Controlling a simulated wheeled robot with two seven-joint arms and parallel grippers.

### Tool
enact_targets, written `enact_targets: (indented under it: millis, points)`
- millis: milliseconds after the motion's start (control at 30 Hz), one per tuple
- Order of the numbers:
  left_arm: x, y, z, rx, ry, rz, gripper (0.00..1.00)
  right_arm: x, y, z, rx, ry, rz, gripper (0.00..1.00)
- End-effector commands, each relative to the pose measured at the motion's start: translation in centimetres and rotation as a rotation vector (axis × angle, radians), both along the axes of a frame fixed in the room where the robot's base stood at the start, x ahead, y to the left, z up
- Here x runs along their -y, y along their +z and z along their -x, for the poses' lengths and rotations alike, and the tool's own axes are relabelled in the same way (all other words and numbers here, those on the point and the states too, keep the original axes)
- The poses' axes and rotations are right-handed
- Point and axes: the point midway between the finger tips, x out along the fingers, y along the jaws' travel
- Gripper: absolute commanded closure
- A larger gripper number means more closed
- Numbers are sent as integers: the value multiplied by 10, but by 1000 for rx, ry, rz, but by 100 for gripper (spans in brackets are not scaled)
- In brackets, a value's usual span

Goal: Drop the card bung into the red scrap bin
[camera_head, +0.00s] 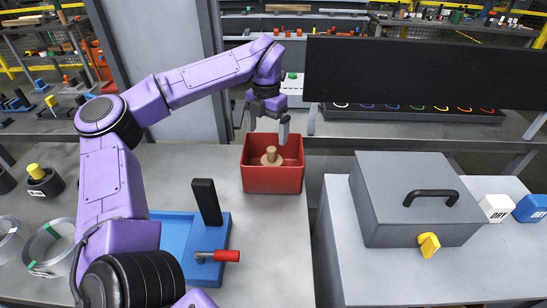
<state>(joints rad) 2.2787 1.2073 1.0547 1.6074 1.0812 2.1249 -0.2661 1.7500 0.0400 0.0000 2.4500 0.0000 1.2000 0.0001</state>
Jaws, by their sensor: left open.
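The red scrap bin (273,181) stands on the grey bench near its right edge, open at the top. The tan card bung (271,157) is inside the bin, with its narrower end up; its lower part is hidden by the bin's front wall. My left gripper (268,131) hangs above the back of the bin, with its fingers apart and nothing between them. The bung shows below the fingers, apart from them. My right gripper is not in view.
A blue fixture (190,232) with a black upright and a red-handled lever (226,255) stands left of the bin. A grey lidded box (415,190) with a yellow latch sits on the right bench. Steel strip coils (50,248) lie at the left.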

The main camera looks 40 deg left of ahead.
Motion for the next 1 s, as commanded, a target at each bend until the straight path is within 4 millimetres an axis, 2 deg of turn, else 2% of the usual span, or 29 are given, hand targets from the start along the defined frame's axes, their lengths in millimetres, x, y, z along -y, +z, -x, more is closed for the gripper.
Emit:
enact_targets:
  millis: [100, 200, 333, 1000]
  points:
    - [0, 31, -1, 6, 1, -3, 0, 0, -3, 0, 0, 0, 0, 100]
    - [0, 51, 0, 4, 2, -2, 0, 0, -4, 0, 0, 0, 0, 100]
    - [0, 67, 0, 2, 1, -1, 0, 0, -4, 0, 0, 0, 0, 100]
    - [-1, 70, 0, -1, 1, 0, 0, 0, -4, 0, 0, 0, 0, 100]
